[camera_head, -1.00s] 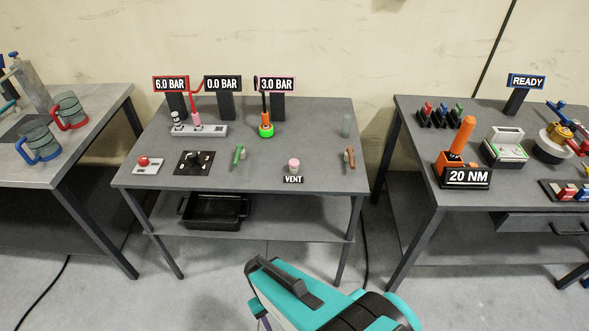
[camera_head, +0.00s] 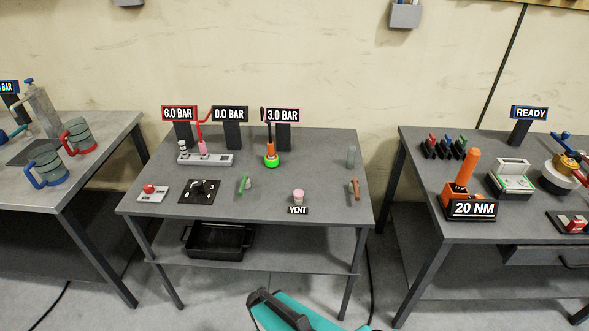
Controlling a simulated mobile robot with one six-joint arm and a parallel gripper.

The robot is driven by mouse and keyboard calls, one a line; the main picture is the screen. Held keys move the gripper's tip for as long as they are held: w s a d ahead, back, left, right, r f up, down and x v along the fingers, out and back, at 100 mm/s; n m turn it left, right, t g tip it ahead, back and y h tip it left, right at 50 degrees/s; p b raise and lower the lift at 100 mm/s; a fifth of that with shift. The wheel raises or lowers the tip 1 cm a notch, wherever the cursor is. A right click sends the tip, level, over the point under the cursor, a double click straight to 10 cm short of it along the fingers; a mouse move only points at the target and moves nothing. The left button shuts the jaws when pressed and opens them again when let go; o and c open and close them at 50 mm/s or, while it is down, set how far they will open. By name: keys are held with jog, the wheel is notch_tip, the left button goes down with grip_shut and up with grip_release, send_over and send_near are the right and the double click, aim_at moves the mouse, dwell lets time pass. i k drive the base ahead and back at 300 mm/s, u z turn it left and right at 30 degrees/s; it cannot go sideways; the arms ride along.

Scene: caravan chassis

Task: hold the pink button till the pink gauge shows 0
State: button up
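The pink button (camera_head: 298,194) stands on the front right part of the middle table, behind a small black VENT label (camera_head: 298,210). Nothing touches it. The pink-edged gauge (camera_head: 283,115) at the back of the table reads 3.0 BAR. The red-edged gauge (camera_head: 180,113) reads 6.0 BAR and the black-edged gauge (camera_head: 230,114) reads 0.0 BAR. Part of my teal and black arm shows at the bottom edge, below and in front of the table. My gripper's fingertips do not show.
The middle table (camera_head: 220,213) also holds a red button (camera_head: 150,189), a black dial plate (camera_head: 201,191), a green lever (camera_head: 243,185), a brown lever (camera_head: 354,187) and a grey strip (camera_head: 206,159). A black tray (camera_head: 220,240) sits on the shelf below. Tables with tools stand on both sides.

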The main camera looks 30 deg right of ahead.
aim_at(298, 194)
jog(key=u, duration=0.1)
jog(key=k, duration=0.6)
jog(key=u, duration=0.55)
jog(key=k, duration=0.75)
jog(key=u, duration=0.85)
jog(key=i, duration=1.45)
jog(key=z, duration=0.8)
jog(key=i, duration=0.45)
jog(key=z, duration=0.15)
